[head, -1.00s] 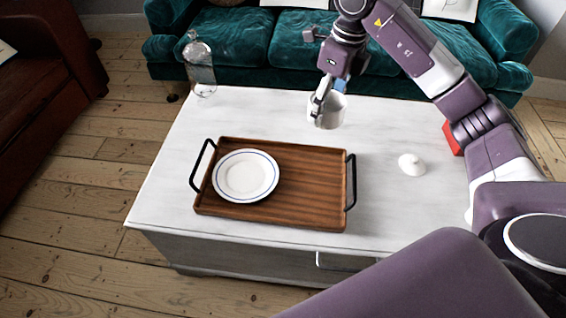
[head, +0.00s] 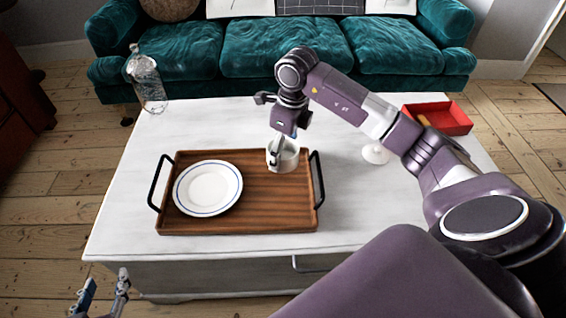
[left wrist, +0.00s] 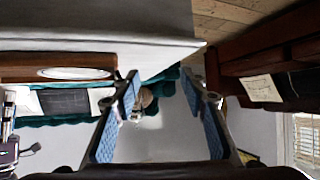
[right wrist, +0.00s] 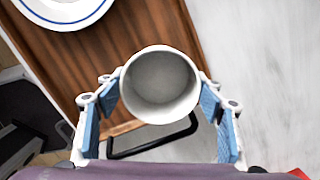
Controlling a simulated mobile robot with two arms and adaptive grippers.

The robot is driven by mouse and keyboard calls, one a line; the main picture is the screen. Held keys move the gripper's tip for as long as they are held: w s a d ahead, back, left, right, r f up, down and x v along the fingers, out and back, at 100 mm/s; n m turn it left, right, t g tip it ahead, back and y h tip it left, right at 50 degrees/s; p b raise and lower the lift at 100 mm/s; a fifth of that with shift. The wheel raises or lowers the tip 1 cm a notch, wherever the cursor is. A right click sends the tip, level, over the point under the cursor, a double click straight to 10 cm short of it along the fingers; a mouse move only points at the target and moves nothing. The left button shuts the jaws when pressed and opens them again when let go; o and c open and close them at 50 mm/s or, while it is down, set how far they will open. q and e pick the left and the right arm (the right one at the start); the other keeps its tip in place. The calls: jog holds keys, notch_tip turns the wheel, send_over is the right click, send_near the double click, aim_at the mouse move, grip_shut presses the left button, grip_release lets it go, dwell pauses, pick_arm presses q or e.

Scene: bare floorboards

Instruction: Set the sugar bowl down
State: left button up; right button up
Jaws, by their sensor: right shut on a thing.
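The white sugar bowl (head: 289,160), open at the top, is over the right end of the wooden tray (head: 262,221) in the head view. My right gripper (head: 277,150) is shut on it. In the right wrist view the bowl (right wrist: 160,84) sits upright between the blue-padded fingers (right wrist: 160,105), close to the tray's black handle. I cannot tell whether its base touches the tray. A white plate (head: 208,187) with a blue rim lies on the tray's left part. My left gripper (head: 100,292) is open and empty, low in front of the table.
A white lid-like piece (head: 375,153) lies on the white table (head: 120,215), right of the tray. A red box (head: 448,119) is at the back right and a glass bottle (head: 147,82) at the back left. A teal sofa (head: 280,54) stands behind.

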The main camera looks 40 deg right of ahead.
notch_tip(320, 180, down, 4)
jog(key=shift+r+b, duration=0.25)
jog(key=shift+b, duration=0.2)
pick_arm(q)
jog(key=w+r+t, duration=0.1)
jog(key=d+r, duration=0.1)
jog(key=r, duration=0.1)
jog(key=w+r+t, duration=0.1)
jog(key=shift+w+d+r+t+h, duration=0.15)
jog(key=shift+w+r+t+h, duration=0.15)
jog(key=shift+w+r+h, duration=0.1)
pick_arm(e)
jog(key=shift+f, duration=0.15)
jog(key=shift+f, duration=0.15)
jog(key=o, duration=1.3)
jog(key=shift+c, duration=0.2)
pick_arm(q)
jog(key=shift+w+r, duration=0.1)
jog(key=shift+r, duration=0.2)
